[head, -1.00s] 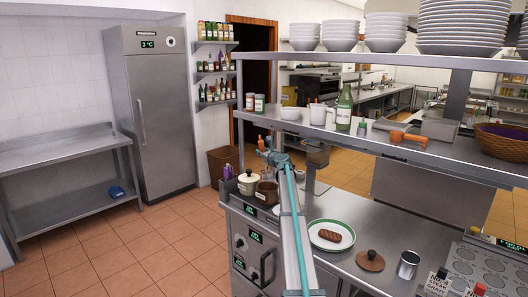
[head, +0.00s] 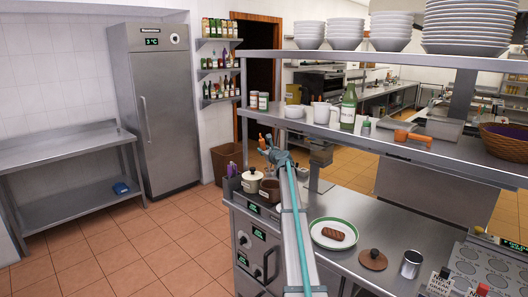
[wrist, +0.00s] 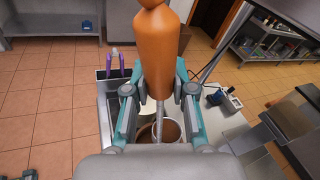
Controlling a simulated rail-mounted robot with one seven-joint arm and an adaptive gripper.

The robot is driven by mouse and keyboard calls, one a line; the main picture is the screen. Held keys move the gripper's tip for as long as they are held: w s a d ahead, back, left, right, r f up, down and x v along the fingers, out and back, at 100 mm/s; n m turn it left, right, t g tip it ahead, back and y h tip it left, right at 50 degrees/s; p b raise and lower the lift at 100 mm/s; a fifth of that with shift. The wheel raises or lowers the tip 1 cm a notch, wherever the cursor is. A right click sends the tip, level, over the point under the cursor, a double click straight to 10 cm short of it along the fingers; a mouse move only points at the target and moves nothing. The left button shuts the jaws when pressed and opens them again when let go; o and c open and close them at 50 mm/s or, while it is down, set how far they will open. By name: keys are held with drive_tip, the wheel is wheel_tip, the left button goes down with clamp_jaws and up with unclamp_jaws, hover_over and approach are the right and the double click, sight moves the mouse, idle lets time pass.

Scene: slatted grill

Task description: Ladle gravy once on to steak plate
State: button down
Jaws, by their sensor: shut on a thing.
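My gripper (wrist: 163,90) is shut on the orange-brown handle of the ladle (wrist: 156,45). The ladle's thin metal shaft points down toward a pot of brown gravy (wrist: 172,130) below the fingers; the bowl is hidden, so I cannot tell whether it is in the gravy. In the head view my gripper (head: 273,156) is above the gravy pot (head: 269,187) at the counter's left end, with the orange handle (head: 262,141) upright. The steak plate (head: 318,243), white with a green rim, lies on the counter to the right with a brown steak (head: 333,235) on it.
A white lidded pot (head: 251,184) stands left of the gravy pot. A round wooden lid (head: 373,261) and a metal can (head: 411,263) are right of the plate. A shelf (head: 330,131) with bottles and jars overhangs the counter. A holder with purple-handled tools (wrist: 114,72) is beside the pots.

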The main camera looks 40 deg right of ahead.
drive_tip(key=shift+s+d+b, duration=0.15)
drive_tip(key=shift+b, duration=0.35)
drive_tip(key=shift+s+d+r+m+t+b, duration=0.15)
drive_tip(key=shift+s+d+m+t+b, duration=0.65)
drive_tip(key=shift+b, duration=1.5)
drive_tip(key=shift+s+d+r, duration=0.1)
drive_tip(key=shift+s+d, duration=0.1)
drive_tip(key=shift+d, duration=0.1)
